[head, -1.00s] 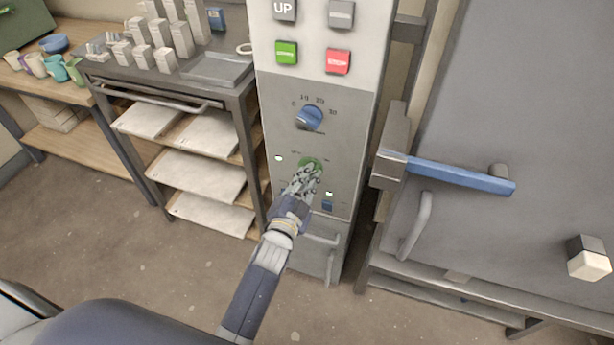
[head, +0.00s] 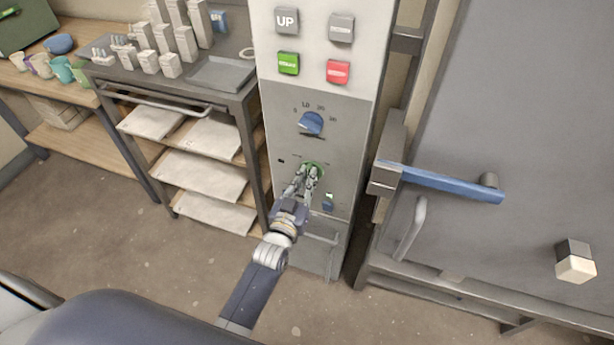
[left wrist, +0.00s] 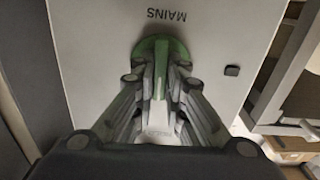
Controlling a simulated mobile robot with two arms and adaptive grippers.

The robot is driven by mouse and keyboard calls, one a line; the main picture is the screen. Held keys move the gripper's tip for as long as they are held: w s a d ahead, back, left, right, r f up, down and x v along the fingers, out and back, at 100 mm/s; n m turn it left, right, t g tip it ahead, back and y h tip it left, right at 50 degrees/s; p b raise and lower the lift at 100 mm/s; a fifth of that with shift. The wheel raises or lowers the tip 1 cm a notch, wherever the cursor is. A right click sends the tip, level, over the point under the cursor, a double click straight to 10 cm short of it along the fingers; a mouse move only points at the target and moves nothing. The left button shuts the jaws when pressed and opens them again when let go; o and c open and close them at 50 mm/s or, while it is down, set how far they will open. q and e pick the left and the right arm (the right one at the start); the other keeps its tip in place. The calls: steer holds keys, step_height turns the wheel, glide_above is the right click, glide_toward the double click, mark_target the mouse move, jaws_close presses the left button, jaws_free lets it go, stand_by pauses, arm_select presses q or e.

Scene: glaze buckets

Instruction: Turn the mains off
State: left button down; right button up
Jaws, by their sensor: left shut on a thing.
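The green mains knob (head: 315,166) is on the lower grey panel of the control column, partly hidden by my gripper in the head view. My left gripper (head: 308,174) is shut on its grip bar. In the left wrist view the round green knob (left wrist: 176,49) sits below the upside-down word MAINS, its bar running up and down in the picture between my fingers (left wrist: 160,85). A small lamp (head: 281,160) left of the knob looks dark; it also looks dark in the left wrist view (left wrist: 231,70). My right gripper is not in view.
Above the knob are a blue dial (head: 311,123), a green button (head: 288,63) and a red button (head: 338,71). A small blue switch (head: 328,204) sits below right. A grey door with a blue handle (head: 440,182) stands right, a shelf rack (head: 245,100) left.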

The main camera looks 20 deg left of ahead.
arm_select(q)
steer(key=n, duration=0.4)
steer(key=shift+a+n+p, duration=0.1)
steer(key=shift+n+p, duration=0.2)
steer(key=shift+p, duration=0.05)
steer(key=shift+a+f+n, duration=0.1)
steer(key=shift+n, duration=1.7)
steer(key=c, duration=1.6)
jaws_free()
steer(key=shift+c, duration=0.2)
steer(key=s, duration=1.2)
steer(key=shift+a, duration=0.2)
